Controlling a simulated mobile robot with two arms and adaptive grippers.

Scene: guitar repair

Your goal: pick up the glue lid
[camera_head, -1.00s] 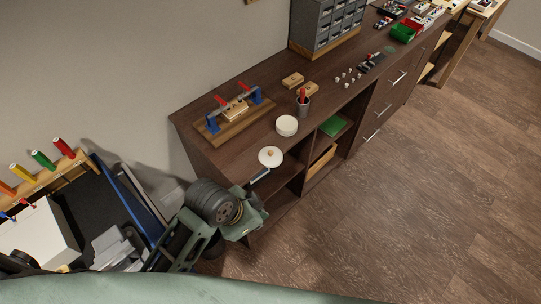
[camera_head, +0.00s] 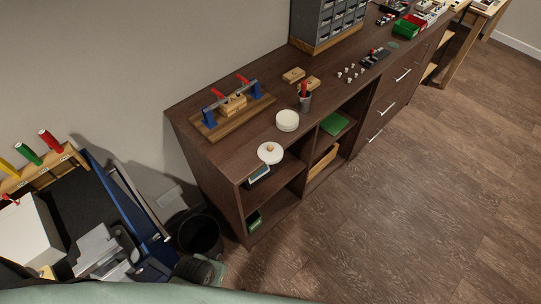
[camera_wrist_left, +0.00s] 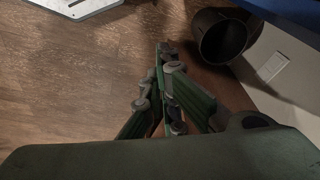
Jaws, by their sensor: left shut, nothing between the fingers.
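The glue lid is most likely the round white disc with a small knob (camera_head: 270,153) at the near left corner of the dark wooden counter in the head view. A white round pot (camera_head: 287,121) stands just behind it. My left gripper (camera_wrist_left: 166,52) shows in the left wrist view, shut and empty, over the floor and well away from the lid. In the head view only part of my left arm (camera_head: 197,270) shows at the bottom, below the counter; its fingers are hidden there. My right gripper is not in view.
The dark counter (camera_head: 200,158) carries a clamp jig (camera_head: 232,104), a cup with a red-handled tool (camera_head: 304,101) and wooden blocks. A black bin (camera_head: 200,236) stands on the floor left of the counter. A blue-edged workbench (camera_head: 118,200) is at the left. Floor at right is clear.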

